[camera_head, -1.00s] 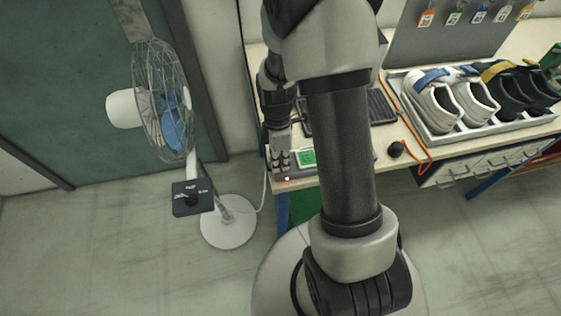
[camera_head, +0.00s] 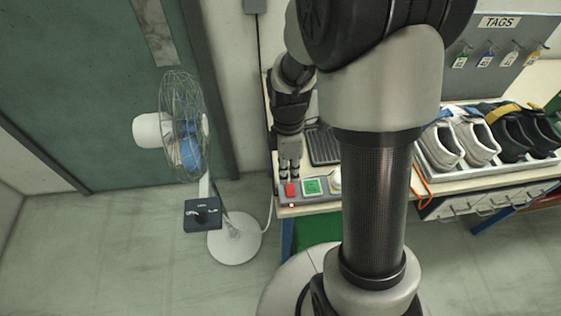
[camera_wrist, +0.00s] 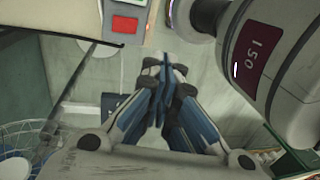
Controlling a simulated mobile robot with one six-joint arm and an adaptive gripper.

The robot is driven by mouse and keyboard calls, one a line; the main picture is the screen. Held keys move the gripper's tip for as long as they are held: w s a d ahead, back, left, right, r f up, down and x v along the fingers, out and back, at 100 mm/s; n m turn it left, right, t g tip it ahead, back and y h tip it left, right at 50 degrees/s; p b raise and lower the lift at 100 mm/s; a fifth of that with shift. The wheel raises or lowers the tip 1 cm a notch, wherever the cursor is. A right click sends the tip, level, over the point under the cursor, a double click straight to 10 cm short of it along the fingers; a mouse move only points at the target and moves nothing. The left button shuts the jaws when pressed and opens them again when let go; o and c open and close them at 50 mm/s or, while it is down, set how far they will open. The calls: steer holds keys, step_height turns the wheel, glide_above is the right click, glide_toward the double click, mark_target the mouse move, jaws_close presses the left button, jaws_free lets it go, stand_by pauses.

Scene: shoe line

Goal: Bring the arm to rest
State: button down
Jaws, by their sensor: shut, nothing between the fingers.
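My gripper (camera_head: 289,172) hangs over the left end of the workbench (camera_head: 445,186) in the head view, just above and behind a small grey panel with a red button and a green screen (camera_head: 312,186). In the wrist view my gripper (camera_wrist: 166,74) has its fingers together with nothing between them. The red button (camera_wrist: 124,24) shows there at the top, apart from the fingertips. My own arm covers the middle of the head view and hides part of the bench.
A standing fan (camera_head: 185,130) with a dark control box is left of the bench. A tray of shoes (camera_head: 470,172) lies on the bench at right, below a board of tags (camera_head: 500,52). A dark keyboard-like pad (camera_head: 324,146) lies behind the panel.

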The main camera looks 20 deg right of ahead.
steer(key=shift+r, duration=0.1)
steer(key=s+a+r+m+t+b, duration=0.1)
steer(key=s+a+r+m+t, duration=0.1)
steer(key=s+r+m, duration=0.4)
steer(key=s+a+r+m+t+b, duration=0.1)
steer(key=s+a+r+m+t, duration=0.2)
steer(key=r, duration=0.9)
steer(key=shift+s+m+t+h, duration=0.3)
steer(key=shift+s+m+t, duration=0.5)
steer(key=shift+s+m, duration=1.45)
steer(key=shift+w+r+m, duration=0.1)
steer(key=shift+w+m, duration=0.55)
steer(key=shift+w, duration=0.1)
